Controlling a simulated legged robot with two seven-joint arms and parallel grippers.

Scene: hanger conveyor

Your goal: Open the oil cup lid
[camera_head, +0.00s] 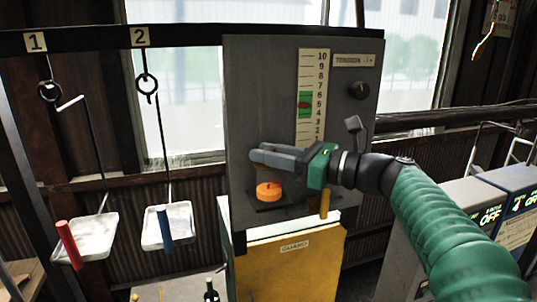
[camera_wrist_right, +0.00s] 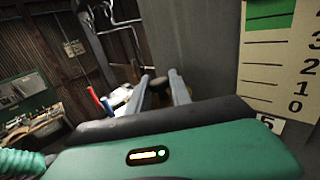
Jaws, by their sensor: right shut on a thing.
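My right gripper (camera_head: 258,155) reaches in from the right in front of the grey panel, with its fingers pointing left. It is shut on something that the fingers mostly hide. Just below the fingers is a round orange part (camera_head: 269,191) on a dark base; a gap shows between it and the fingers. In the right wrist view the two grey fingers (camera_wrist_right: 160,88) point away, with a small dark shape beyond them. I cannot make out an oil cup lid for certain. My left gripper is not in view.
The grey panel (camera_head: 258,80) carries a gauge scale (camera_head: 311,85), a black knob (camera_head: 359,90) and a small grey lever (camera_head: 355,127). A yellow guard box (camera_head: 290,270) stands below. Trays with a red handle (camera_head: 68,245) and a blue handle (camera_head: 165,230) hang at left.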

